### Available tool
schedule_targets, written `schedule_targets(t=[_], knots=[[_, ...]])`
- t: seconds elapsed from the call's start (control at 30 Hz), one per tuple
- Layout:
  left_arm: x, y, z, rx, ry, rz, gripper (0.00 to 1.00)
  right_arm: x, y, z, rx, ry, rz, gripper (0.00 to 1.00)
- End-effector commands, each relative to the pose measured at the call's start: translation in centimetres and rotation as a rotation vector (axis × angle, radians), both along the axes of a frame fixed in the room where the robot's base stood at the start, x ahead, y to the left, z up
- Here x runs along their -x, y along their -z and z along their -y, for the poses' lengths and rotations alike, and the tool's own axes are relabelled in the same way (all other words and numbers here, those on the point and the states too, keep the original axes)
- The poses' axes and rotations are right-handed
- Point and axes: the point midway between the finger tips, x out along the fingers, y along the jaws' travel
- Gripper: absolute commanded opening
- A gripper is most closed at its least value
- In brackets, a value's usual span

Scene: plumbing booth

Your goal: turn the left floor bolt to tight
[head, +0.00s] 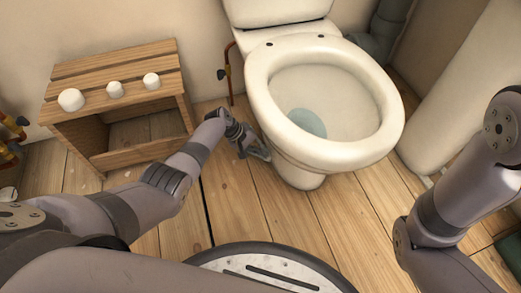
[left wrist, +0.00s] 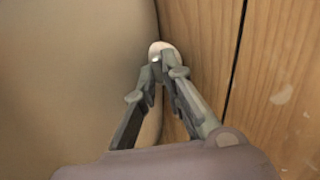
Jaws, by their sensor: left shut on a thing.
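The toilet (head: 318,110) stands on the plank floor at the upper middle in the head view. My left gripper (head: 262,152) reaches down to the left side of its foot. In the left wrist view my left gripper (left wrist: 160,66) has its fingertips together on the left floor bolt (left wrist: 163,48), a small pale round cap at the toilet's base (left wrist: 80,80). Only part of the bolt shows past the fingers, and how tight it is cannot be seen. In the head view the bolt is hidden by the gripper. My right gripper is out of view; only its arm shows at the right.
A wooden crate (head: 130,160) with several white knobs or caps on top (head: 115,90) stands left of my left forearm. A copper pipe with a valve (head: 226,73) runs up the wall behind. Floor in front of the toilet (head: 235,200) is clear.

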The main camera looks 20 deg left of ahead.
Motion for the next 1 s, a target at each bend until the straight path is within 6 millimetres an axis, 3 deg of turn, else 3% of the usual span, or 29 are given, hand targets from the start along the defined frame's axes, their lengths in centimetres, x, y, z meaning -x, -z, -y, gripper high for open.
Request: schedule_targets(t=[0.4, 1.0], knots=[[0.01, -0.03, 0.17, -0.082, 0.174, 0.071, 0.00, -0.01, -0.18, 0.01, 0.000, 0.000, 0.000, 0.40], [0.02, 0.00, 0.20, -0.096, 0.203, 0.084, 0.00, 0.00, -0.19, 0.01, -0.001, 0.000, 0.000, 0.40]])
